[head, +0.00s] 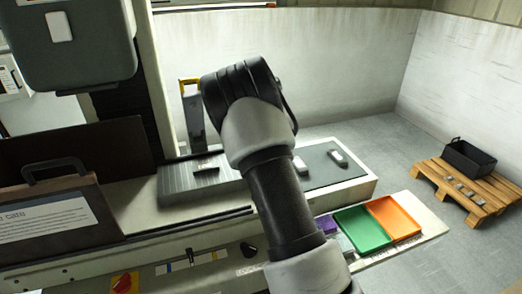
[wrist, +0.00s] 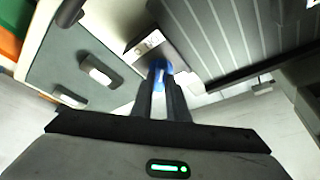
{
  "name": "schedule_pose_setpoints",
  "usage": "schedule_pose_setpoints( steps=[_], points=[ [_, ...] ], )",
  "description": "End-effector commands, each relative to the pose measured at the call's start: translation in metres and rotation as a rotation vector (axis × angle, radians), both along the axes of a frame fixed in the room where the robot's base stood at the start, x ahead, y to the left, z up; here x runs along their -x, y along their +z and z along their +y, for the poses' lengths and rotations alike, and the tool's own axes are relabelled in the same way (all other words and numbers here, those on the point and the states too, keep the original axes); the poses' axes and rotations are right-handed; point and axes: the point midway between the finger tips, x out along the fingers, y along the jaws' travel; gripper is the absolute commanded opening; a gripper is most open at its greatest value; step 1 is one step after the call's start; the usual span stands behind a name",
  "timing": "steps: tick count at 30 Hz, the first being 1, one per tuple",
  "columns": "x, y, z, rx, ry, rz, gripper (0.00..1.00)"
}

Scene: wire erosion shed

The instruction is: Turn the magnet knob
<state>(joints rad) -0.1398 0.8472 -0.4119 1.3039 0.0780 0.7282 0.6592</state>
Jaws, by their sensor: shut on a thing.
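The magnet knob (wrist: 157,65) shows as a small blue piece between my fingertips in the wrist view. My gripper (wrist: 161,80) is shut on it; the fingers hide much of it, so its turn angle cannot be read. The knob is beside the grey ribbed magnet block (wrist: 235,35). In the head view the ribbed block (head: 178,187) lies on the machine bed, left of my arm. There my own arm hides my gripper and the knob.
Small metal pieces (head: 338,157) lie on the grey plate right of my arm. Green (head: 362,229) and orange (head: 394,217) trays sit at the front right. A pallet (head: 462,186) with a black crate (head: 468,157) is on the floor.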

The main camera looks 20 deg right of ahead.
Motion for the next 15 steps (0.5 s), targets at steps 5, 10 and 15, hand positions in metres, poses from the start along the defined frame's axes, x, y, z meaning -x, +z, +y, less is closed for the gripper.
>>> schedule_pose_setpoints(
  steps=[5, 10, 15],
  points=[
    [0.0005, -0.0007, 0.0004, -0.002, -0.003, 0.001, 0.0],
    [0.0006, -0.0007, 0.0003, -0.002, -0.002, 0.001, 0.31],
    [0.0004, -0.0005, 0.0002, -0.002, -0.001, 0.001, 0.33]
  ],
)
